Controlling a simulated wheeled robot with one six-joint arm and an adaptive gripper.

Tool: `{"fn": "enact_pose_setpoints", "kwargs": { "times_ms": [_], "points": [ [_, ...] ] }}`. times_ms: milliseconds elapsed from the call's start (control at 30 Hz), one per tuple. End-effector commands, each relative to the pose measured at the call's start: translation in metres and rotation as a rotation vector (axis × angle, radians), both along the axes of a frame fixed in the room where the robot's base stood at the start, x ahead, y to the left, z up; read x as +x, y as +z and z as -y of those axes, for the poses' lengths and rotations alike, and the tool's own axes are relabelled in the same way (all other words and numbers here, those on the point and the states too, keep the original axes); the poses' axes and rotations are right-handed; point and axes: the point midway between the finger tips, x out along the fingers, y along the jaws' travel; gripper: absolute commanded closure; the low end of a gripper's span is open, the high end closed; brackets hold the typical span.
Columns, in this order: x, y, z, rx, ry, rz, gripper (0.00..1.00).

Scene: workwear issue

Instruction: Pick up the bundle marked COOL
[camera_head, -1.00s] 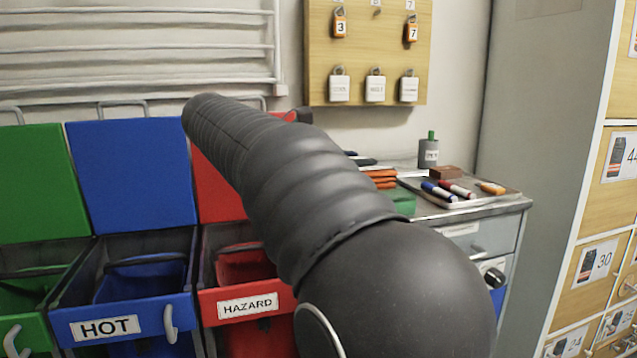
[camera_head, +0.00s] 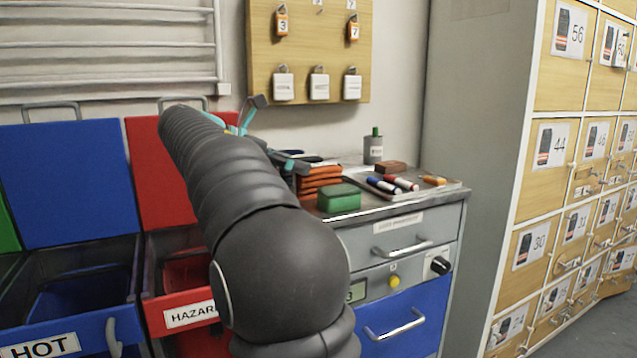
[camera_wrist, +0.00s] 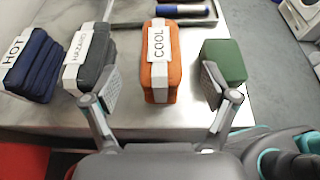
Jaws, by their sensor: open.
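The bundle marked COOL (camera_wrist: 161,72) is an orange folded stack with a white label band. In the wrist view it lies on the grey metal counter, ahead of my gripper (camera_wrist: 160,105) and between the lines of its two fingers. My gripper is open and empty, with the fingers spread to either side of the bundle's near end. In the head view the orange stack (camera_head: 319,180) shows on the counter. There my arm covers part of the counter and most of my gripper.
A dark bundle marked HAZARD (camera_wrist: 89,62) and a navy bundle marked HOT (camera_wrist: 33,66) lie left of COOL. A green block (camera_wrist: 223,61) sits close on the right. A tray with markers (camera_head: 395,187) lies beyond. Red and blue bins (camera_head: 75,185) stand left.

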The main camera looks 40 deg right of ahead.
Motion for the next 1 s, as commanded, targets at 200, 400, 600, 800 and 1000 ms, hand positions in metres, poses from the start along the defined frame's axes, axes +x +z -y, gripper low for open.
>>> {"fn": "enact_pose_setpoints", "kwargs": {
  "times_ms": [200, 400, 600, 800, 1000],
  "points": [
    [-0.003, -0.006, 0.014, 0.001, -0.002, 0.0, 0.15],
    [-0.009, -0.017, 0.04, 0.001, -0.002, 0.0, 0.15],
    [-0.011, -0.021, 0.05, 0.001, 0.0, 0.001, 0.15],
    [-0.011, -0.021, 0.05, 0.001, 0.001, 0.001, 0.17],
    [-0.011, -0.021, 0.05, 0.001, 0.001, 0.001, 0.67]
  ]
}}
